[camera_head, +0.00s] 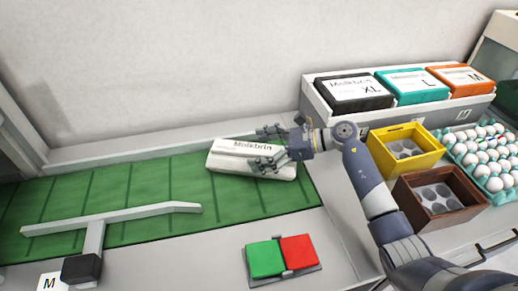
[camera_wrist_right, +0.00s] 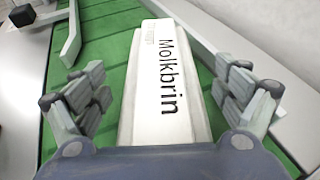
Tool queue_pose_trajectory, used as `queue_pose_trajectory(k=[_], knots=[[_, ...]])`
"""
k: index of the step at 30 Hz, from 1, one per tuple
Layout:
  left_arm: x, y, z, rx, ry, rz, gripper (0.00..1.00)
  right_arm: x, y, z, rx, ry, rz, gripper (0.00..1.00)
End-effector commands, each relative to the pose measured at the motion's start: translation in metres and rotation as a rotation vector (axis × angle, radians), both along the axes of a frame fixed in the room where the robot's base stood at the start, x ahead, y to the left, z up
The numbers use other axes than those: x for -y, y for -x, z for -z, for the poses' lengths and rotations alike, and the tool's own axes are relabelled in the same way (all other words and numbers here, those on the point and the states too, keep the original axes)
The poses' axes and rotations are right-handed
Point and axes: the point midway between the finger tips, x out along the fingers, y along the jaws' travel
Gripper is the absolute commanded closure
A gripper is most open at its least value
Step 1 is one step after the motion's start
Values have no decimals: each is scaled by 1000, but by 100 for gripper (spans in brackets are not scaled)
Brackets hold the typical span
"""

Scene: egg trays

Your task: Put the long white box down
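The long white box (camera_head: 228,158), printed "Molkbrin", lies flat on the green conveyor belt (camera_head: 130,190), near the belt's right end. My right gripper (camera_head: 266,147) is at the box's right part, with one finger on its far side and one on its near side. In the right wrist view, the box (camera_wrist_right: 165,90) runs lengthwise between the spread fingers (camera_wrist_right: 167,85). Green belt shows between each finger and the box, so the gripper is open and not holding it. My left gripper is out of view.
A grey guide bar (camera_head: 110,218) crosses the belt at left. Green (camera_head: 265,259) and red (camera_head: 298,250) buttons sit in front. At right are a rack (camera_head: 400,116) of labelled cartons, a yellow box (camera_head: 421,161), a brown box (camera_head: 444,209) and an egg tray (camera_head: 497,184).

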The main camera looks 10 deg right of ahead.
Motion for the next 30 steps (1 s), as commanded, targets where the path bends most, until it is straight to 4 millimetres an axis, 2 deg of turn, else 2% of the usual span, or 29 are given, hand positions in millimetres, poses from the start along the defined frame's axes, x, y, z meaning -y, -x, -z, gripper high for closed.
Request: queue_pose_trajectory(k=[11, 14, 24, 30], knots=[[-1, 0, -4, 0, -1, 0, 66, 0, 0, -3, 0, 0, 0, 6], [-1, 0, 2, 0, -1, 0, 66, 10, 3, -3, 2, 3, 1, 6], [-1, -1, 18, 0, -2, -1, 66, 57, 24, -21, 0, 2, 1, 6], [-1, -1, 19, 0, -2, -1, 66, 65, 28, -27, 1, 0, -1, 6]])
